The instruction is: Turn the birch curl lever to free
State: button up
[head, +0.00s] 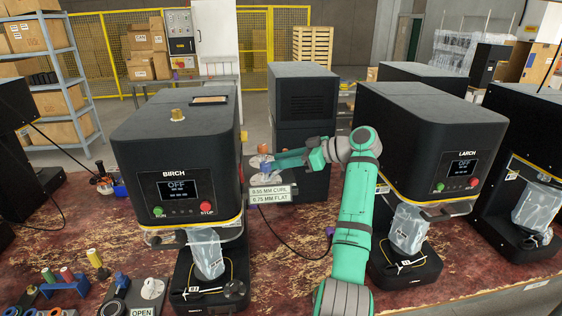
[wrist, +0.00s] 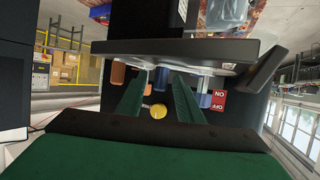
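The birch machine (head: 178,155) is a black seamer with a BIRCH label and an OFF display. My gripper (head: 265,161) is beside its right side, by small grey, red and blue parts above a label (head: 269,194) reading 0.55 MM CURL, 0.75 MM FLAT. I cannot tell the curl lever apart there, nor its setting. In the wrist view my two green fingers (wrist: 157,90) are apart, with a yellow disc (wrist: 158,111) showing in the gap. Copper and blue cylinders (wrist: 161,78) and a red ON/OFF label (wrist: 218,100) are close by. I see nothing held.
The larch machine (head: 431,135) stands to the right of my arm, with another machine beyond it. A dark cabinet (head: 303,120) stands behind my gripper. Spools (head: 66,276) and an OPEN sign (head: 142,312) are at the front left. The red-brown table (head: 290,265) has bare room between the machines.

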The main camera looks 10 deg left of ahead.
jog(key=v, duration=1)
jog(key=shift+d+r, duration=0.2)
jog(key=shift+d, duration=0.15)
